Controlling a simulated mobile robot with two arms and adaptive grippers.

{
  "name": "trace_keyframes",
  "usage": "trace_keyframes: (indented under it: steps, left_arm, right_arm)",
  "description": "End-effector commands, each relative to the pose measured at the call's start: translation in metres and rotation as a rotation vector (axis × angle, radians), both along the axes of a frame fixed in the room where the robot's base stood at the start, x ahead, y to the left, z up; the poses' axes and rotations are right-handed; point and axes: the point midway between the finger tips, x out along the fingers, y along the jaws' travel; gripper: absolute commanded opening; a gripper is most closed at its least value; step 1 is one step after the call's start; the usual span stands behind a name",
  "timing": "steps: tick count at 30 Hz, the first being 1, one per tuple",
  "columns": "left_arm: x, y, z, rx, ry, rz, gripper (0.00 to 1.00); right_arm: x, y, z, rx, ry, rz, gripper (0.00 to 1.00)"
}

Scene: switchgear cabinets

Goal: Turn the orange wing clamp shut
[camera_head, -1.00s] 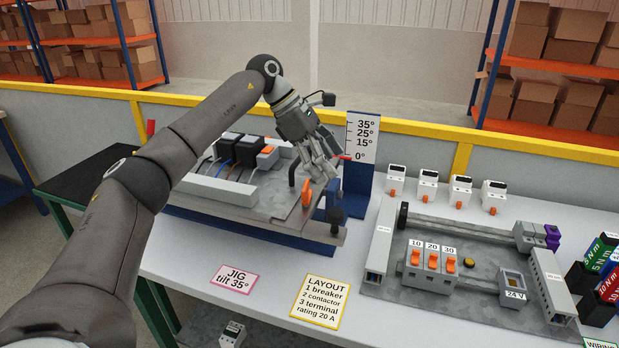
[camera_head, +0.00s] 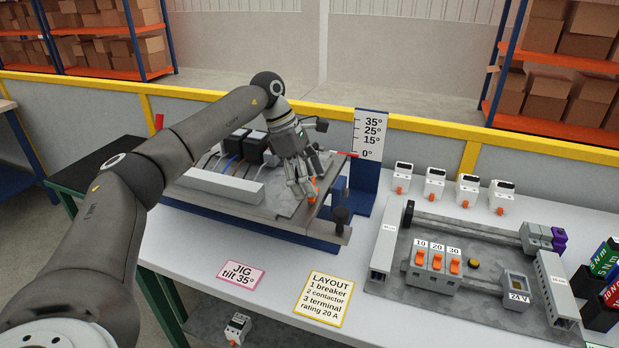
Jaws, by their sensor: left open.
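The orange wing clamp (camera_head: 312,190) stands at the right end of the tilting jig plate (camera_head: 277,206), close to a dark knob (camera_head: 341,215). My left gripper (camera_head: 305,188) is open, pointing down at the clamp. Its fingers cover part of the clamp, and I cannot tell whether they touch it. The angle scale (camera_head: 369,135) stands just behind and to the right, with a red pointer near 0°. My right gripper is not in view.
A panel with breakers (camera_head: 437,262) lies on the right of the bench, with several white devices (camera_head: 434,183) behind it. A pink jig card (camera_head: 241,274) and a yellow layout card (camera_head: 322,298) lie at the front. A yellow-topped barrier (camera_head: 420,125) runs behind.

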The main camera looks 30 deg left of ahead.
Motion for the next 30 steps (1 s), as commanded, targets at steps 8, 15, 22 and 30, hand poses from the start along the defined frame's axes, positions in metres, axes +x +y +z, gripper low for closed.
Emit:
trace_keyframes:
  steps: [8,15,22,30]
  left_arm:
    - [0.0007,-0.0027,-0.0067,0.000,0.001,0.000,0.75]
    - [0.0008,-0.0027,-0.0064,0.000,0.001,0.000,0.57]
    - [0.0007,-0.0026,-0.0062,0.000,0.001,0.000,0.29]
    - [0.0007,-0.0026,-0.0065,-0.001,0.000,0.032,0.29]
  right_arm:
    - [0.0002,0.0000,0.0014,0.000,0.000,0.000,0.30]
    - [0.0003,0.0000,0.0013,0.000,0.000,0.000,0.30]
    - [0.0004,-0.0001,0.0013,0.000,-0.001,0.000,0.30]
    - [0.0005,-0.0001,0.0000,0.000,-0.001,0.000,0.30]
